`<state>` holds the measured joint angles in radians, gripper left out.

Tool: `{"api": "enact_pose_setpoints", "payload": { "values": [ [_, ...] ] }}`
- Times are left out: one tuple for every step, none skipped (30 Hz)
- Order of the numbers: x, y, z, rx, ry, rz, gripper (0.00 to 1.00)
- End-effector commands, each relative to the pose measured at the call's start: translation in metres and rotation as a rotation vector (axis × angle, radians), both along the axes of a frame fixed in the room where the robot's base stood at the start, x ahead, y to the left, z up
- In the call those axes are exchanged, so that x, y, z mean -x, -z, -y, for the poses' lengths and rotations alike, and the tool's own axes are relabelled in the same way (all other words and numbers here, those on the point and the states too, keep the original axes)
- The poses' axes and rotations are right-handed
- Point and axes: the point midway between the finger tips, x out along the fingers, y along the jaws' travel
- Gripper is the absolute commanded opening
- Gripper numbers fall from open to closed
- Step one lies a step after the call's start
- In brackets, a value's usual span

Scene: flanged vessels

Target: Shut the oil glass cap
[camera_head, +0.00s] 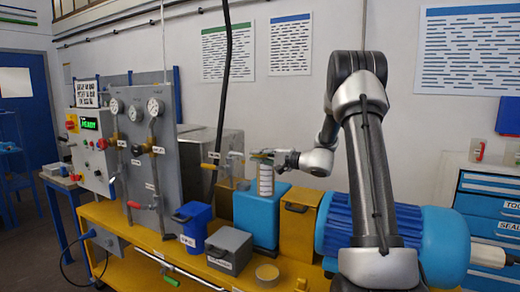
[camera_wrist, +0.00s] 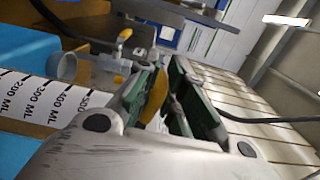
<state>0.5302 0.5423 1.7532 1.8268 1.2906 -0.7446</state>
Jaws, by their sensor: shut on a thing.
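The oil glass (camera_head: 265,182) is a clear-white upright cylinder on a blue block (camera_head: 258,215) on the yellow bench. In the wrist view it lies sideways at the left, with black ML marks on its white scale (camera_wrist: 50,100). My gripper (camera_head: 268,155) is at the top of the glass, reaching in from the right. In the wrist view my gripper (camera_wrist: 168,98) has its green-padded fingers close on either side of an amber disc, which appears to be the cap (camera_wrist: 154,95). The glass's rim is hidden behind a finger, so I cannot tell whether the cap touches it.
A yellow box (camera_head: 299,222) stands right of the blue block, and a blue motor-like body (camera_head: 430,240) beyond it. A grey box (camera_head: 230,250), a blue bin (camera_head: 192,225) and a low round tin (camera_head: 267,273) stand in front. A gauge panel (camera_head: 148,150) is at left.

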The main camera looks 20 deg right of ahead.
Motion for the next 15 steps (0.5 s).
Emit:
{"api": "enact_pose_setpoints", "payload": {
  "values": [
    [0.0,0.005,0.001,0.024,0.003,0.016,0.0],
    [0.001,0.007,0.0,0.041,0.003,0.029,0.0],
    [0.001,0.01,0.0,0.059,0.003,0.045,0.0],
    [0.001,0.012,0.0,0.072,0.004,0.055,0.0],
    [0.001,0.014,0.0,0.072,0.004,0.055,0.0],
    [0.001,0.016,0.0,0.071,0.004,0.054,0.0],
    [0.001,0.018,0.0,0.07,0.004,0.053,0.0],
    [0.001,0.02,-0.001,0.07,0.004,0.053,0.0],
    [0.002,0.021,-0.001,0.069,0.004,0.053,0.0],
    [0.002,0.023,-0.001,0.07,0.004,0.052,0.0],
    [0.002,0.024,-0.001,0.069,0.004,0.051,0.0],
    [0.002,0.025,-0.001,0.069,0.004,0.051,0.0],
    [0.002,0.026,-0.001,0.069,0.004,0.05,0.0],
    [0.002,0.027,-0.001,0.068,0.004,0.049,0.0],
    [0.002,0.028,-0.001,0.068,0.004,0.049,0.0]
  ]
}}
